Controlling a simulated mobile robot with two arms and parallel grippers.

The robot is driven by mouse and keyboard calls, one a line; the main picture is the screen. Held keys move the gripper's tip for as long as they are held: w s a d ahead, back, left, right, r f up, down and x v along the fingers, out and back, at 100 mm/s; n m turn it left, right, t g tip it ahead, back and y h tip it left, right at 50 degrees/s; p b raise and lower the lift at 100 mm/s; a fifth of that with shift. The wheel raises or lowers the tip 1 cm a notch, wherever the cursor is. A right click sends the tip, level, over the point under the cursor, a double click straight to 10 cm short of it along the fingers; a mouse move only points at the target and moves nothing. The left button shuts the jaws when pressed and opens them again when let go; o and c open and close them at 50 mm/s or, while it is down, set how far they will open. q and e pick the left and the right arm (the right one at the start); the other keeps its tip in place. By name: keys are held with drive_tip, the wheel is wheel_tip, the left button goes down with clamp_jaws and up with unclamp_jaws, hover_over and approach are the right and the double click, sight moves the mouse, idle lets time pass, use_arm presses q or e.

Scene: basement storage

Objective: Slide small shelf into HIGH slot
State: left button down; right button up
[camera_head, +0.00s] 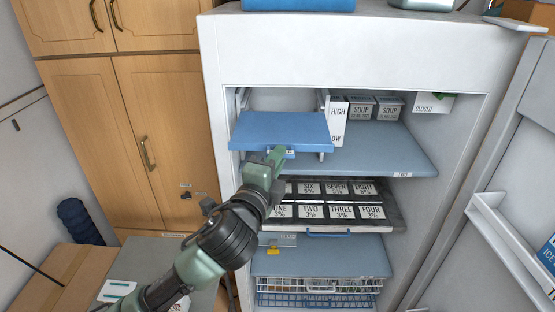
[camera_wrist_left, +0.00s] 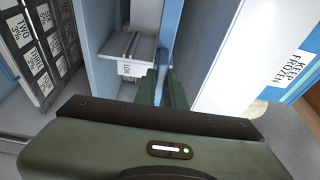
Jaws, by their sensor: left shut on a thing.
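The small blue shelf (camera_head: 280,131) is at the upper left of the open white cabinet, roughly level. My left gripper (camera_head: 273,158) is shut on its front edge from below. In the head view the shelf's back part overlaps the white side rails (camera_head: 323,100); I cannot tell whether it touches them. A white sign (camera_head: 338,122) reading HIGH above and LOW below stands just right of the shelf, whose height is near the HIGH word. In the left wrist view the fingers (camera_wrist_left: 163,92) reach forward, their tips partly hidden. My right gripper is not in view.
The cabinet door (camera_head: 495,170) stands open at right.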

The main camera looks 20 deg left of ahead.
sight(278, 139)
use_arm(q)
drive_tip(key=shift+r+p, duration=0.2)
drive_tip(key=shift+p, duration=0.5)
idle(1.5)
drive_tip(key=shift+w+a+p, duration=0.15)
drive_tip(key=shift+w+a, duration=0.25)
drive_tip(key=shift+w, duration=0.9)
drive_tip(key=shift+w+a+p, duration=0.1)
drive_tip(key=shift+w+a, duration=0.25)
drive_tip(key=shift+w, duration=1)
drive_tip(key=shift+w+a+p, duration=0.15)
drive_tip(key=shift+w+a, duration=0.25)
drive_tip(key=shift+w, duration=0.9)
drive_tip(key=shift+w+a, duration=0.25)
drive_tip(key=shift+w, duration=0.6)
drive_tip(key=shift+w+a, duration=0.2)
drive_tip(key=shift+w, duration=0.6)
drive_tip(key=shift+w+a, duration=0.25)
drive_tip(key=shift+w, duration=0.6)
